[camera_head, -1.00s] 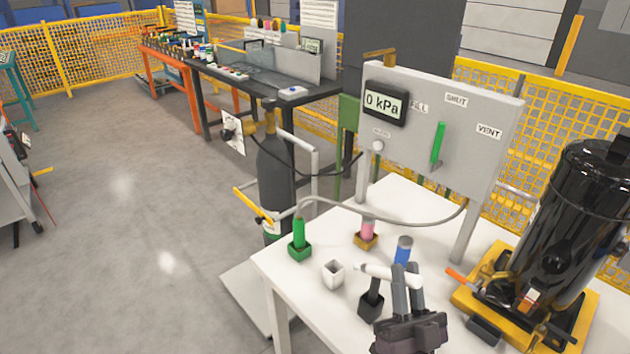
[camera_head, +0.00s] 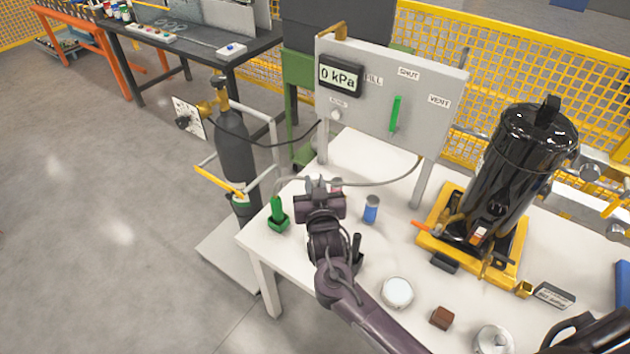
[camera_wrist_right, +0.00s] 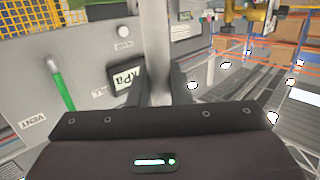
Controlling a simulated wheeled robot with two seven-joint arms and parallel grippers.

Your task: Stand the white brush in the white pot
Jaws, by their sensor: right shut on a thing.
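My right gripper (camera_head: 317,186) is above the white table, its arm reaching up from the lower right. In the right wrist view the fingers (camera_wrist_right: 155,88) are closed on a pale upright column, the white brush (camera_wrist_right: 155,45), which runs up out of the top of the picture. In the head view I cannot make out the brush behind the gripper. The white pot does not show; my right gripper and arm cover that part of the table. My left gripper is in neither view.
A green brush stands in a green pot (camera_head: 278,222) left of my gripper. A blue brush (camera_head: 371,209) and a black brush (camera_head: 356,247) stand to the right. The gauge panel (camera_head: 385,95) rises behind, with a hose. A black tank (camera_head: 520,160) stands right.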

